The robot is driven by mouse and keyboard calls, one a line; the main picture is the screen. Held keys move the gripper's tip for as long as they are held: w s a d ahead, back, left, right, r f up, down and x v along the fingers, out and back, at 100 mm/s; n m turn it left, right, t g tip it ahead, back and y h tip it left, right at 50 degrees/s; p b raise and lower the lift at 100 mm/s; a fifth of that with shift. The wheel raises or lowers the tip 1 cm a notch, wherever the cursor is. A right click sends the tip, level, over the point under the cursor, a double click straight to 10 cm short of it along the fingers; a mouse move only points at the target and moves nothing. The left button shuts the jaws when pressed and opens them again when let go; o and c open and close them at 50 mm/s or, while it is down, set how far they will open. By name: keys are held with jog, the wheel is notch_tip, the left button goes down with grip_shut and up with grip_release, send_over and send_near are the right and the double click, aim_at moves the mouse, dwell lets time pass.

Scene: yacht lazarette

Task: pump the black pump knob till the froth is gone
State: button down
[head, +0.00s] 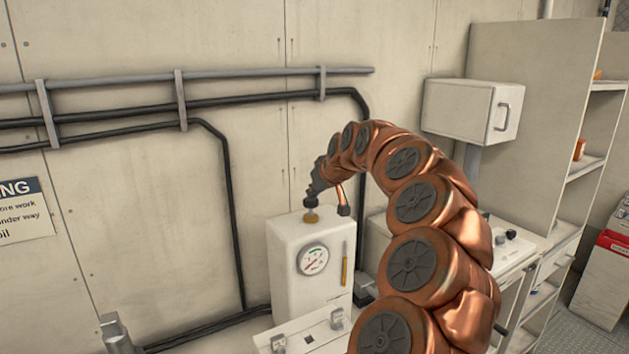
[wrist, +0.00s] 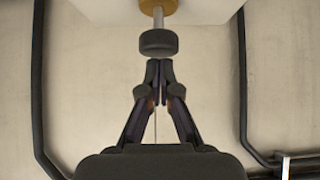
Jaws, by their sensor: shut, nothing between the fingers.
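The black pump knob (head: 311,200) stands on a short rod above a brass collar (head: 311,217) on top of a white box. In the wrist view the knob (wrist: 158,42), its bare metal rod and the collar (wrist: 159,6) show clearly. My gripper (wrist: 159,66) is shut and empty, its fingertips in line with the knob and just off its end face; I cannot tell whether they touch. In the head view my gripper (head: 315,183) is right above the knob. A narrow amber strip (head: 344,270) runs down the box front; froth is too small to make out.
The white box (head: 290,275) carries a round dial (head: 313,260). Pipes (head: 200,100) run along the wall behind. A white cabinet (head: 470,110) and a shelf unit (head: 530,130) stand to the right. A latched white lid or case (head: 310,338) lies in front.

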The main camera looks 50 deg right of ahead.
aim_at(313, 203)
jog(key=shift+f, duration=0.3)
notch_tip(313, 203, down, 4)
jog(key=b, duration=0.3)
jog(key=shift+r+b, duration=0.25)
jog(key=shift+b, duration=0.05)
dwell(0.3)
jog(key=shift+r, duration=0.35)
jog(key=w+r+b+v, duration=0.1)
jog(key=b+v, duration=0.1)
jog(key=v, duration=1)
jog(key=shift+d+r, duration=0.15)
jog(key=shift+r, duration=0.45)
